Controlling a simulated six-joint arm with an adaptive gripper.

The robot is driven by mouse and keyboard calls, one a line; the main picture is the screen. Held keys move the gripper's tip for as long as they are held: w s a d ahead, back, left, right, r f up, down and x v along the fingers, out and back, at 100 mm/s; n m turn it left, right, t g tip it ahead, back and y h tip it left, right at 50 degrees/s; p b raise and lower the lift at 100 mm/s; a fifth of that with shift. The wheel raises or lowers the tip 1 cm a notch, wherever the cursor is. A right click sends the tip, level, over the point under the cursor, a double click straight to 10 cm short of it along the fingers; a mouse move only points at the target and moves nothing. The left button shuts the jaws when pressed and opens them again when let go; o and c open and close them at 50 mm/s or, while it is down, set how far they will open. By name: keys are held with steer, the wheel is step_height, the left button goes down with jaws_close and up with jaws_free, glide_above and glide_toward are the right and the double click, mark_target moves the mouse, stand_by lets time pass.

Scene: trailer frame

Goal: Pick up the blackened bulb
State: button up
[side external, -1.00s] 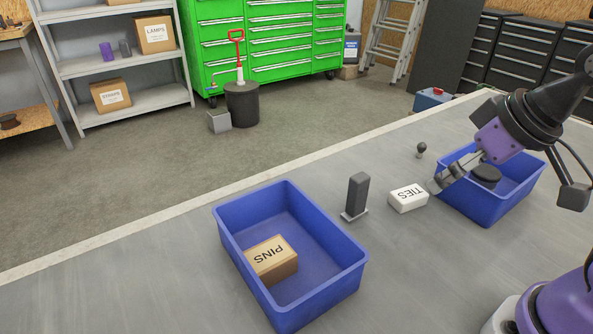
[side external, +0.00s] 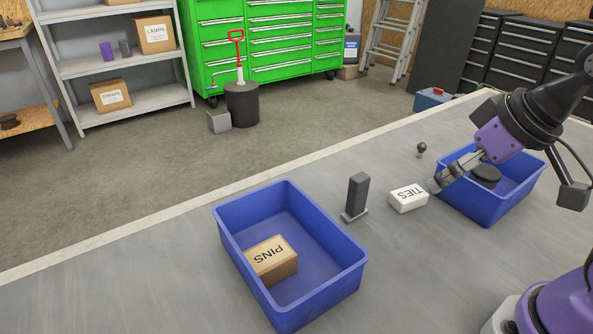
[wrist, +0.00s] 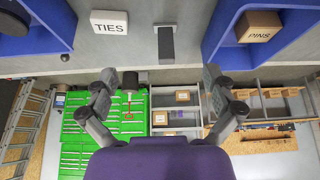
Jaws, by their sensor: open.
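The blackened bulb (side external: 422,149) is a small dark round thing with a narrow lower part. It stands on the grey bench top near the far edge, behind the white TIES box. In the wrist view a small dark spot (wrist: 65,57) near the bench edge seems to be the bulb. My gripper (side external: 444,180) is over the near-left rim of the right blue bin, to the right of the TIES box. Its fingers are spread wide and empty in the wrist view (wrist: 158,80). The bulb is apart from the fingers.
The right blue bin (side external: 489,216) holds a dark round object (side external: 486,174). The white TIES box (side external: 408,199) and an upright dark block (side external: 357,193) stand between the bins. The left blue bin (side external: 322,297) holds a brown PINS box (side external: 271,260). Bare bench surrounds the bulb.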

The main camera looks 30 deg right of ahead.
steer(key=shift+c, duration=1.4)
steer(key=m+g+h, duration=0.1)
steer(key=m, duration=0.1)
glide_above(425, 146)
steer(key=s+a, duration=0.1)
steer(key=s, duration=0.3)
step_height(425, 146, down, 7)
steer(key=x, duration=0.5)
steer(key=shift+s+d+f, duration=0.1)
steer(key=shift+x, duration=2.9)
